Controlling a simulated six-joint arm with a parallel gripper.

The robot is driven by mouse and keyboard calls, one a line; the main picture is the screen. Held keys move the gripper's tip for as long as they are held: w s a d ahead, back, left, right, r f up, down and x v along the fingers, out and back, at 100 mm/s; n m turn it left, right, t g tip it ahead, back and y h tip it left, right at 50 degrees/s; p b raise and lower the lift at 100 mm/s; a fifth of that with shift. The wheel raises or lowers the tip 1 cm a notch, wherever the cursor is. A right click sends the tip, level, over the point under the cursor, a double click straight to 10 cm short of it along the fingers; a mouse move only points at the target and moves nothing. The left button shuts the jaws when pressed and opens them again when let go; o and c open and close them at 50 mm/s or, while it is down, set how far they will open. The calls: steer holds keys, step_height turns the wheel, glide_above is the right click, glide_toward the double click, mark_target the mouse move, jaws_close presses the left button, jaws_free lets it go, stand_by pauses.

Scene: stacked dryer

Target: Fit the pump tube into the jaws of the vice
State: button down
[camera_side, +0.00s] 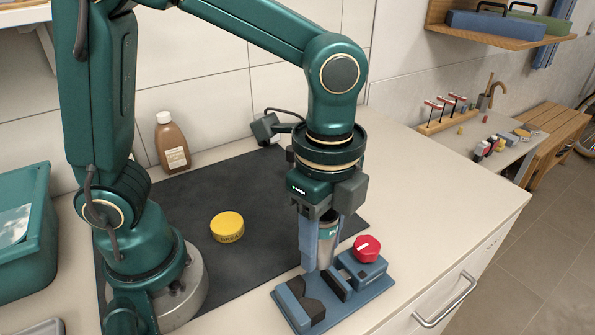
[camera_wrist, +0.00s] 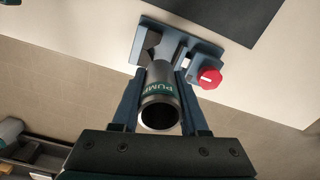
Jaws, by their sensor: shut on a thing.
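The pump tube (camera_wrist: 162,88) is a dark grey metal cylinder with a teal band lettered "PUMP" in the wrist view. My gripper (camera_wrist: 160,105) is shut on it, one finger on each side. In the side view the tube (camera_side: 328,243) stands roughly upright between the fingers of my gripper (camera_side: 320,250), above the vice. The blue vice (camera_side: 318,312) lies on the worktop with dark jaws (camera_side: 314,286) and a red knob (camera_side: 367,248). The vice also shows in the wrist view (camera_wrist: 207,52).
A yellow grease tin (camera_side: 228,227) sits on the dark mat (camera_side: 190,195). A brown bottle (camera_side: 172,143) stands by the wall, and a green bin (camera_side: 22,240) is at the left. The worktop's front edge and drawer (camera_side: 462,290) are close to the vice's right.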

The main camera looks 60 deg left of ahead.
mark_target(319, 269)
steer(key=shift+f, duration=0.1)
steer(key=shift+f, duration=2.8)
steer(key=shift+f, duration=0.85)
steer(key=shift+c, duration=1.8)
jaws_free()
steer(key=shift+r, duration=2.6)
